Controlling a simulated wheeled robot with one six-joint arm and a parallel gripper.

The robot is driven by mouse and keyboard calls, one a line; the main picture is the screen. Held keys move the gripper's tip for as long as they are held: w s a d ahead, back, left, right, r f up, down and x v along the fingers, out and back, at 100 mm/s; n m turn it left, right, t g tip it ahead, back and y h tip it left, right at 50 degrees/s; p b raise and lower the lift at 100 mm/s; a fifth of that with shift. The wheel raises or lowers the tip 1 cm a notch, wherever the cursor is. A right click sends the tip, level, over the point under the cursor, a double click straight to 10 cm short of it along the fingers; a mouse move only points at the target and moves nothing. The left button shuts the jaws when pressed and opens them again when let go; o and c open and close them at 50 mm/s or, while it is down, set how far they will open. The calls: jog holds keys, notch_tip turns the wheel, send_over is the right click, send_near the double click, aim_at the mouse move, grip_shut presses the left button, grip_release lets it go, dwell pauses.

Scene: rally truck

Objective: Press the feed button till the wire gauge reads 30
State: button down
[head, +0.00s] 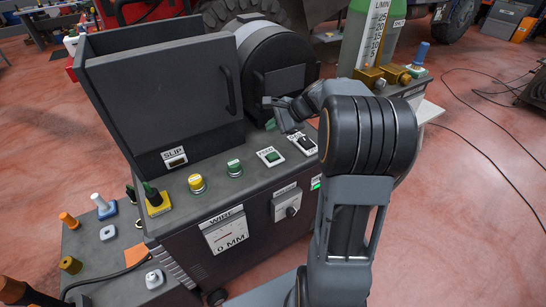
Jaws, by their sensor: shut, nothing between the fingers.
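The wire gauge (225,234) is a white panel labelled WIRE on the front of the dark machine, and it reads 0 MM. A green square button (271,157) with a small white label, which looks like the feed button, sits on the machine's top ledge. My gripper (272,121) is shut and empty. It is above and behind this button in the picture, in front of the drum housing, and apart from the button. My arm partly hides its fingers.
On the same ledge are a switch (304,143), a round green button (234,168), a yellow button (197,184) and a lever on a yellow base (156,200). A dial (289,211) is on the front. A green gas cylinder (372,40) stands behind right. Open floor lies at right.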

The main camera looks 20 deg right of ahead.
aim_at(273, 156)
dwell(0.4)
notch_tip(273, 156, down, 9)
jog(key=b, duration=0.7)
jog(key=shift+r, duration=0.1)
jog(key=shift+f, duration=0.2)
dwell(1.8)
jog(key=shift+f+b, duration=0.2)
jog(key=shift+b, duration=0.15)
jog(key=shift+f+b, duration=0.3)
jog(key=shift+f, duration=0.15)
dwell(3.6)
